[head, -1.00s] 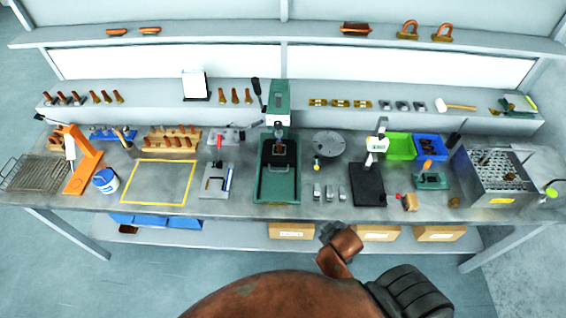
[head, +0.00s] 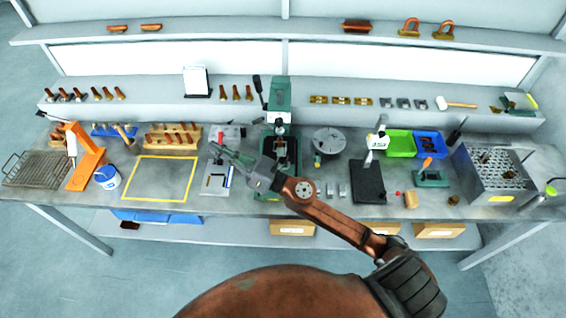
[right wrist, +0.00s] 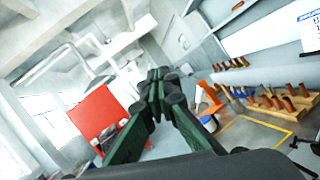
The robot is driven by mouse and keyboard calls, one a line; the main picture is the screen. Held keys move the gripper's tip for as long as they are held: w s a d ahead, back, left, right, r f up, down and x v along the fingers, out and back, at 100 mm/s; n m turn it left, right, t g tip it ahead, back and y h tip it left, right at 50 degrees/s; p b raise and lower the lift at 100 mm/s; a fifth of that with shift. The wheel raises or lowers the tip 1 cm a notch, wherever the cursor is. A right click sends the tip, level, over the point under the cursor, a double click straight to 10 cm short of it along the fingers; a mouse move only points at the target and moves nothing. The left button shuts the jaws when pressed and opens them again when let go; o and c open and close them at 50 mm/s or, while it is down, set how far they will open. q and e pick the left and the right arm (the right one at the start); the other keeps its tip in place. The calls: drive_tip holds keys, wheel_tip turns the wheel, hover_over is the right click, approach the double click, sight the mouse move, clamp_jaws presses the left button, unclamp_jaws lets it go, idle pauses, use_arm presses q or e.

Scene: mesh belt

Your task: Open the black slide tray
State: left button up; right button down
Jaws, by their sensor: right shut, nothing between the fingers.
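The green bench machine (head: 279,95) stands at mid-bench, with a dark tray-like part in its green base, partly hidden behind my right arm. I cannot tell which of these is the black slide tray, and neither shows an opened slide. My right gripper (head: 221,152) is shut and empty, reaching left above the bench just left of the green machine. Its closed green fingers show in the right wrist view (right wrist: 155,85). My left gripper is out of view.
A white-and-blue fixture (head: 216,180) lies below the right gripper, with a yellow outlined square (head: 160,158) to its left. A metal basket box (head: 495,175) stands at the right.

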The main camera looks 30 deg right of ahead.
drive_tip(key=s+a+f+n+g+y, duration=0.25)
drive_tip(key=a+f+n+g, duration=0.55)
drive_tip(key=n, duration=0.6)
drive_tip(key=w+d+f+n+g+h, duration=0.1)
drive_tip(key=d+f+n+g+h, duration=0.15)
drive_tip(key=f+n, duration=0.2)
drive_tip(key=w+d+f+n+g+h, duration=0.1)
drive_tip(key=d+f+n+g+h, duration=0.1)
drive_tip(key=f+n+h, duration=0.3)
drive_tip(key=w+d+f+n+h, duration=0.1)
drive_tip(key=w+d+f+h, duration=0.3)
drive_tip(key=d, duration=1)
drive_tip(key=w+d+f+n+h, duration=0.1)
drive_tip(key=w+d+n+h, duration=0.1)
drive_tip(key=d+h, duration=0.8)
drive_tip(key=d+f+y, duration=0.1)
drive_tip(key=f, duration=0.1)
drive_tip(key=w+d+f+y+p, duration=0.1)
drive_tip(key=d+f, duration=0.1)
drive_tip(key=f, duration=0.1)
drive_tip(key=w+d+f+y, duration=0.1)
drive_tip(key=f, duration=0.2)
drive_tip(key=shift+w+d+f+g+p, duration=0.2)
drive_tip(key=shift+d+f+g+p, duration=0.05)
drive_tip(key=shift+d+g+p, duration=0.1)
